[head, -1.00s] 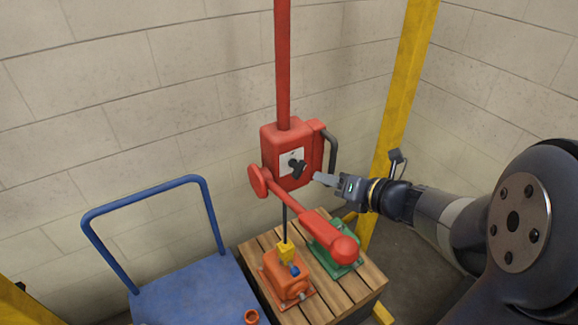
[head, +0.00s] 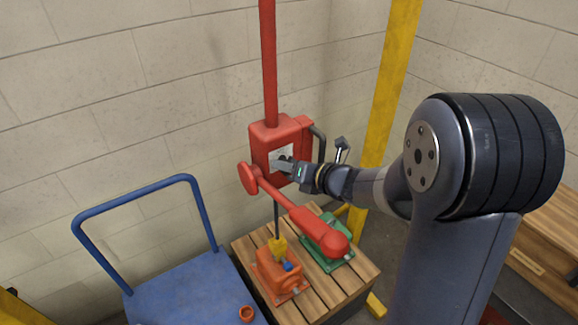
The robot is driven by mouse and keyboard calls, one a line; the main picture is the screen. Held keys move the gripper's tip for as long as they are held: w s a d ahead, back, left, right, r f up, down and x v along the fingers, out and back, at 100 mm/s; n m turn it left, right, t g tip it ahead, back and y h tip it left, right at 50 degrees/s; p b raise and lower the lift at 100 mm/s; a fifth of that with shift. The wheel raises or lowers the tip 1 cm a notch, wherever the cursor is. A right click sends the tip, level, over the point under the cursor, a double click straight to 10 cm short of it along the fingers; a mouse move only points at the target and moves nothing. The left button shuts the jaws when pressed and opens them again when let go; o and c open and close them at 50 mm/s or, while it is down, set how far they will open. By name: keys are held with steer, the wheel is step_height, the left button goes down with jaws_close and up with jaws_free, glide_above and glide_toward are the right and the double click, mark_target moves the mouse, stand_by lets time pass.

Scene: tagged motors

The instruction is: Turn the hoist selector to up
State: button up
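The red hoist box (head: 272,137) hangs from a red post, with a pale plate (head: 275,154) on its front. The dark hoist selector (head: 284,158) is on that plate, mostly hidden by my gripper. My gripper (head: 287,166) reaches in from the right, with its fingertips at the selector. Whether the fingers are closed on the knob or only beside it is too small to tell. The selector's present direction is also hidden.
A red lever arm (head: 300,220) slants below the box. A blue cart (head: 190,290) stands left. A yellow post (head: 385,100) rises behind my arm.

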steer(key=shift+c, duration=0.4)
jaws_close()
steer(key=shift+f+b, duration=0.1)
steer(key=shift+b, duration=0.5)
steer(key=n+h+b, duration=0.1)
steer(key=n+b, duration=0.1)
steer(key=b, duration=0.1)
steer(key=shift+f+t+h, duration=0.1)
steer(key=shift+t+h, duration=0.2)
steer(key=n+h+b, duration=0.1)
steer(key=n+b, duration=0.1)
steer(key=b, duration=0.1)
steer(key=shift+t, duration=0.3)
steer(key=shift+b, duration=0.4)
steer(key=shift+r+n, duration=0.2)
steer(key=shift+n, duration=0.2)
